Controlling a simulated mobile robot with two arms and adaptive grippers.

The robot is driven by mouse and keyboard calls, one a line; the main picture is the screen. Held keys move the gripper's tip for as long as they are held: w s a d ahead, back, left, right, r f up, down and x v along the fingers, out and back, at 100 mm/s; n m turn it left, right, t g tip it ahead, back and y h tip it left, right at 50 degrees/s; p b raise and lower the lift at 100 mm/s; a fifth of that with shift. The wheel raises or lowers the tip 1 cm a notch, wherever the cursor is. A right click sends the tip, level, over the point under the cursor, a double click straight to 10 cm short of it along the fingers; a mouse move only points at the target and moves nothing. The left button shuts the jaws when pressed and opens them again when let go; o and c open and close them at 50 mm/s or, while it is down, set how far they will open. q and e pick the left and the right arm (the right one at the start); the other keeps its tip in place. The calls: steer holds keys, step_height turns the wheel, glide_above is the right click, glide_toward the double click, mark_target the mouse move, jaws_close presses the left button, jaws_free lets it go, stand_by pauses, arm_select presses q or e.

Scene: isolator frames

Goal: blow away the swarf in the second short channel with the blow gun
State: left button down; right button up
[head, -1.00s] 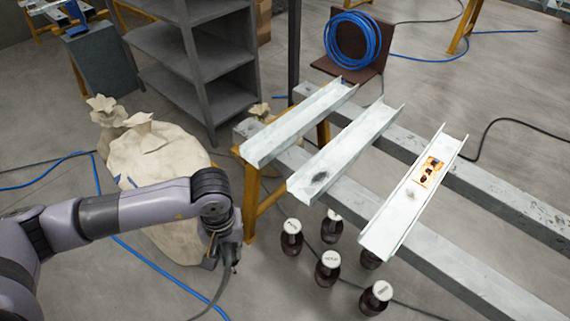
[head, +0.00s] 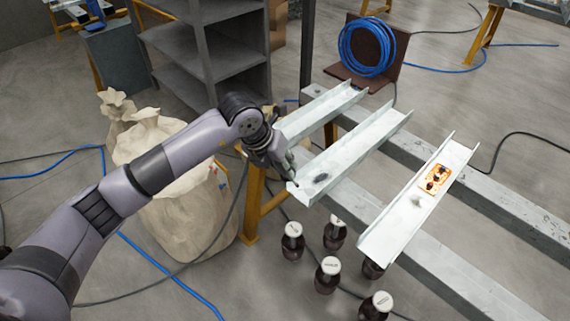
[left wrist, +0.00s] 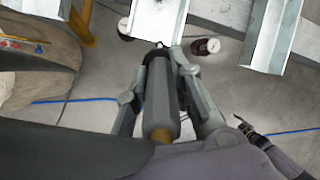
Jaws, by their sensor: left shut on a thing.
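Three pale metal channels lie side by side on beams. The second short channel (head: 352,150) is in the middle, with a dark swarf patch (head: 320,178) near its close end. My left gripper (head: 284,168) is just left of that end, shut on the blow gun. The blow gun shows as a grey cylinder (left wrist: 160,98) between the fingers in the left wrist view, pointing at a channel end (left wrist: 155,18). Whether its tip touches the channel I cannot tell. My right gripper is not in view.
The right channel (head: 385,235) holds an orange card (head: 435,179) and a smaller dark patch. Several dark bottles (head: 328,275) stand on the floor below. Pale sacks (head: 185,215), a grey shelf (head: 205,45) and a blue hose coil (head: 367,47) surround the beams.

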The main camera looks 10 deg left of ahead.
arm_select(q)
steer(key=shift+w+d+r+n+t, duration=0.2)
steer(key=shift+w+n+t, duration=0.15)
steer(key=shift+n, duration=0.35)
steer(key=shift+w+f, duration=0.1)
steer(key=shift+w, duration=0.05)
steer(key=b+x, duration=0.3)
steer(key=x, duration=0.1)
steer(key=shift+d+f, duration=0.1)
steer(key=shift+f, duration=0.25)
steer(key=shift+b+x, duration=1.25)
steer(key=shift+x, duration=0.2)
